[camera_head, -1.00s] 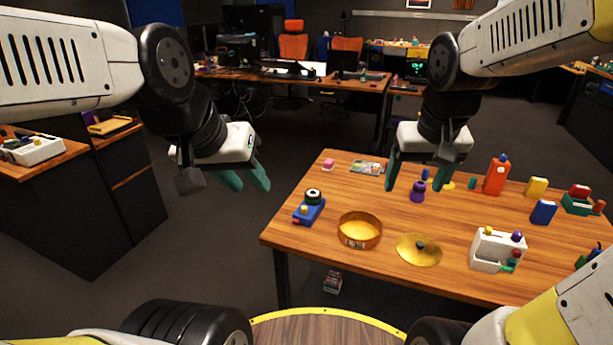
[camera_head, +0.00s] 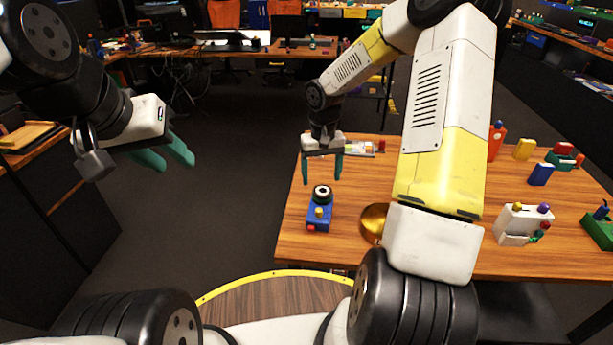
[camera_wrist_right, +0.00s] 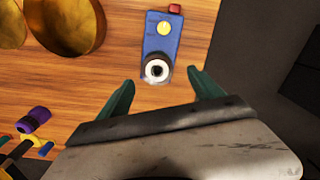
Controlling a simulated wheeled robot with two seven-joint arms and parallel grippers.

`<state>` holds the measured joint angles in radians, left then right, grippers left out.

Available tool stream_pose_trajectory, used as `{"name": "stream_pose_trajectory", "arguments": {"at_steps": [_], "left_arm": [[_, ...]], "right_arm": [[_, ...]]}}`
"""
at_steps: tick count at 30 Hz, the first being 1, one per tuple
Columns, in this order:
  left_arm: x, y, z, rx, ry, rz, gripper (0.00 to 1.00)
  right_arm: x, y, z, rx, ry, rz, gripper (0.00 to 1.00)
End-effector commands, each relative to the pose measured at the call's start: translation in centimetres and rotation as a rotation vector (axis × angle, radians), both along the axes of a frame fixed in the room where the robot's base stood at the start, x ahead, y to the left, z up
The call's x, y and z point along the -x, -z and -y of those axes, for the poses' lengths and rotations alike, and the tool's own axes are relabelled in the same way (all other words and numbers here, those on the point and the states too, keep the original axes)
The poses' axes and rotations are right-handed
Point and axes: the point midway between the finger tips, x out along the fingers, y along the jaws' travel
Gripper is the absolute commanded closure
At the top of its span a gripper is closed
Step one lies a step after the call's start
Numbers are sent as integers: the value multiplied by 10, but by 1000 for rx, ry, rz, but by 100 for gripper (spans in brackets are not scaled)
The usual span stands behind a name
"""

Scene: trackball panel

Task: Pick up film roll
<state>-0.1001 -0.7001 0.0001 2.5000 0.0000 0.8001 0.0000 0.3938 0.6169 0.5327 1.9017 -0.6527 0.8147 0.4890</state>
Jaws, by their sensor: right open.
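A black roll with a white ring on its face (camera_head: 322,194), which looks like the film roll, sits on the far end of a blue block (camera_head: 318,218) near the table's left edge. In the right wrist view the roll (camera_wrist_right: 157,68) lies between and just beyond the fingertips, at the near end of the blue block (camera_wrist_right: 161,42). My right gripper (camera_head: 321,178) is open and empty, above and just behind the roll; it also shows in the wrist view (camera_wrist_right: 161,80). My left gripper (camera_head: 176,160) is open and empty, off the table to the left.
A gold-coloured round bowl (camera_head: 373,223) stands right of the blue block, partly hidden by my right arm. A white box with coloured knobs (camera_head: 518,225) is farther right. A purple piece (camera_wrist_right: 33,121) lies to the left in the wrist view. The floor left of the table is free.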

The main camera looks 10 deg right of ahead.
Motion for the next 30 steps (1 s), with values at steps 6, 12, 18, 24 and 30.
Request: {"name": "stream_pose_trajectory", "arguments": {"at_steps": [6, 12, 18, 24, 30], "left_arm": [[0, 0, 0, 0, 0, 0, 64], [0, 0, 0, 0, 0, 0, 64], [0, 0, 0, 0, 0, 0, 64], [0, 0, 0, 0, 0, 0, 64], [0, 0, 0, 0, 0, 0, 64]], "right_arm": [[0, 27, 2, -2, 0, -4, 24], [-1, 57, 4, -1, -1, -3, 24], [-1, 67, 5, 0, -1, -1, 24], [-1, 66, 5, 0, -1, -1, 32], [-1, 66, 5, 0, -1, -1, 71]]}}
